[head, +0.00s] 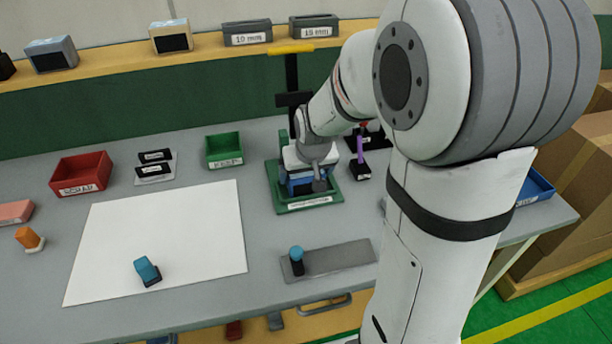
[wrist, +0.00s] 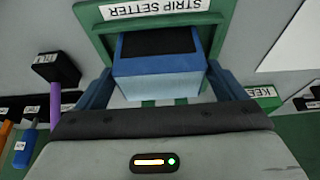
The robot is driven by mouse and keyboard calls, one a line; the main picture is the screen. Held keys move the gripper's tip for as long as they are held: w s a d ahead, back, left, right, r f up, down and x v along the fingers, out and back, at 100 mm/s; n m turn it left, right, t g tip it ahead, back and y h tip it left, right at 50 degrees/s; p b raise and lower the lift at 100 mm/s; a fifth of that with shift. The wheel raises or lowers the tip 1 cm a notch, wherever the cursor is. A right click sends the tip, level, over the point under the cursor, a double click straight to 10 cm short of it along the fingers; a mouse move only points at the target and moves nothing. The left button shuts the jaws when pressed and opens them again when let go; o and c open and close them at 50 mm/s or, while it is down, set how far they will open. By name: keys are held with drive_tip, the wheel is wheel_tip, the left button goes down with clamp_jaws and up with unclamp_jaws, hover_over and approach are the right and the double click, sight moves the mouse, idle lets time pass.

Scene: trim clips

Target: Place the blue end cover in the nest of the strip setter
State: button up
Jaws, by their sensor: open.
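The strip setter (head: 306,204) is a green-based press with a dark column and yellow handle at the back of the bench. Its labelled green base (wrist: 105,35) also shows in the wrist view. The blue end cover (wrist: 160,80), a blue block with a dark face, sits over the setter's base in the wrist view. Whether it is fully seated in the nest cannot be told. My gripper (wrist: 160,92) is open, with blue fingers on either side of the block. In the head view my gripper (head: 308,180) is down at the setter and mostly hides the block.
A blue piece (head: 147,270) with a dark base lies on the white sheet (head: 180,230). A red bin (head: 80,175) and a green bin (head: 224,150) stand left of the setter. A purple post (head: 359,150) stands close on its right. A blue knob (head: 297,255) stands in front.

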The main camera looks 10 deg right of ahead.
drive_tip(key=v, duration=0.9)
drive_tip(key=s+f+g, duration=0.1)
drive_tip(key=s, duration=1.5)
drive_tip(key=shift+s+g, duration=0.35)
drive_tip(key=shift+g, duration=0.05)
